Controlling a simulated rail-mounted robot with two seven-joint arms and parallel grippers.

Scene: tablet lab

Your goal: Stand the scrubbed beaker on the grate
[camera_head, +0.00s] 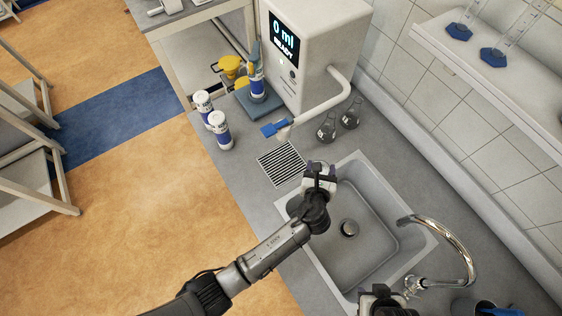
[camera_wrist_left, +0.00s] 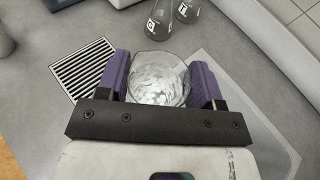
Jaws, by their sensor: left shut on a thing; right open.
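The beaker (camera_wrist_left: 158,78), clear glass, sits between the purple pads of my left gripper (camera_wrist_left: 162,84), which is shut on it. In the head view my left gripper (camera_head: 320,174) is over the sink's back left corner and mostly hides the beaker. The slotted metal grate (camera_head: 281,163) lies on the counter just left of it, bare. It also shows in the left wrist view (camera_wrist_left: 82,69), left of the beaker and apart from it. My right gripper (camera_head: 382,300) is open at the bottom edge, near the tap; its fingertips are hard to make out.
The grey sink (camera_head: 345,262) lies under my left arm, with a curved chrome tap (camera_head: 455,246) on its right. Two flasks (camera_head: 327,127) stand behind the grate. White bottles (camera_head: 219,130) stand left.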

